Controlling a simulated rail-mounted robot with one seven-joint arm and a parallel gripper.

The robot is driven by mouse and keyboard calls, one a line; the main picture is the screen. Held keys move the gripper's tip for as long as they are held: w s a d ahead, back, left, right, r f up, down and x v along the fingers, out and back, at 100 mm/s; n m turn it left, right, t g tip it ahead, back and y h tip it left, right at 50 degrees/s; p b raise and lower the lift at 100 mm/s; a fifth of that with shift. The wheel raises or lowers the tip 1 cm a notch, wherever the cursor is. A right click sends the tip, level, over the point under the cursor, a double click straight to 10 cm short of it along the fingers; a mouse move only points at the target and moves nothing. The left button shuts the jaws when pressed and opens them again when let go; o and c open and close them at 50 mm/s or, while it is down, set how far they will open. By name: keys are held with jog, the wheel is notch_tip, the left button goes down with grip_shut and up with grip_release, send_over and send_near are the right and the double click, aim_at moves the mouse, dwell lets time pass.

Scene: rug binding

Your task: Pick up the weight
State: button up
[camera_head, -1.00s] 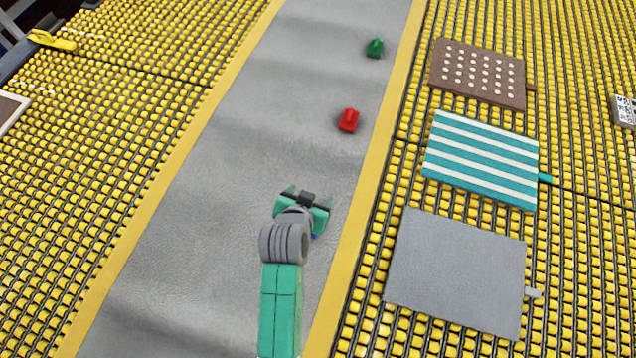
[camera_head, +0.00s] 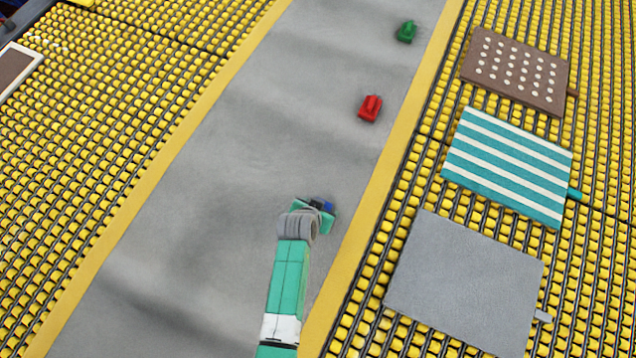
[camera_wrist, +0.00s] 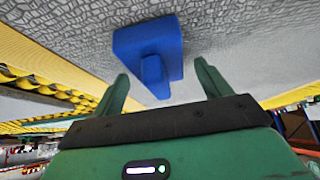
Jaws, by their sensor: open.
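A blue weight (camera_wrist: 150,50) with a raised block-shaped grip lies on the grey carpet strip in the wrist view. My gripper (camera_wrist: 163,72) is open, with its two green fingers apart and the weight's grip just ahead of and between them; I cannot tell whether they touch it. In the head view my gripper (camera_head: 315,212) is low over the strip and hides most of the blue weight (camera_head: 328,208). A red weight (camera_head: 370,108) and a green weight (camera_head: 406,32) lie farther up the strip.
The grey strip (camera_head: 220,140) has yellow edging and yellow-roller beds on both sides. On the right bed lie a brown dotted mat (camera_head: 515,70), a teal-and-white striped mat (camera_head: 508,165) and a plain grey mat (camera_head: 463,280). The strip left of my gripper is clear.

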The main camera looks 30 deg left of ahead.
jog(key=shift+w+f, duration=0.1)
jog(key=shift+f, duration=0.15)
grip_shut()
jog(key=shift+r, duration=0.1)
jog(key=shift+r+p, duration=0.35)
jog(key=shift+r, duration=1.4)
jog(key=s, duration=0.5)
jog(key=s+d+r, duration=0.1)
jog(key=s, duration=0.4)
jog(key=s+d, duration=0.1)
jog(key=s, duration=0.4)
jog(key=shift+s+d+r+p, duration=0.2)
jog(key=shift+s+r+p, duration=0.05)
jog(key=shift+s+p, duration=0.1)
